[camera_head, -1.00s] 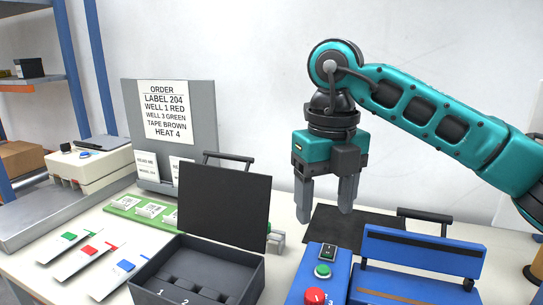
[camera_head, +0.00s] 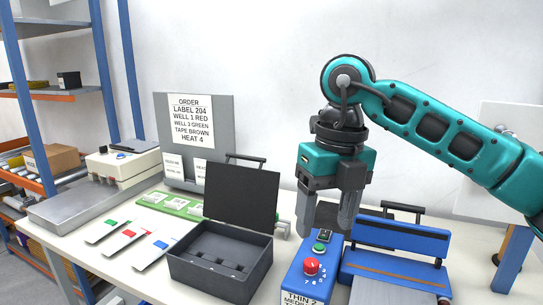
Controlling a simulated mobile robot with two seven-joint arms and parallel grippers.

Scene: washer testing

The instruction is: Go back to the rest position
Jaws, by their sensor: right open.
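My right gripper (camera_head: 328,218) comes in from the right on its teal arm. Its two grey fingers point down and are apart, with nothing between them. In the picture the fingers hang just above the blue control box (camera_head: 306,275) with a green button and a red knob, to the right of the open black case (camera_head: 212,282). I cannot tell the exact gap to the box. My left gripper is not in view.
An order sign (camera_head: 217,124) stands at the back of the white table. A blue sealer (camera_head: 400,238) is right of the control box. Several white cards with coloured marks lie at the left.

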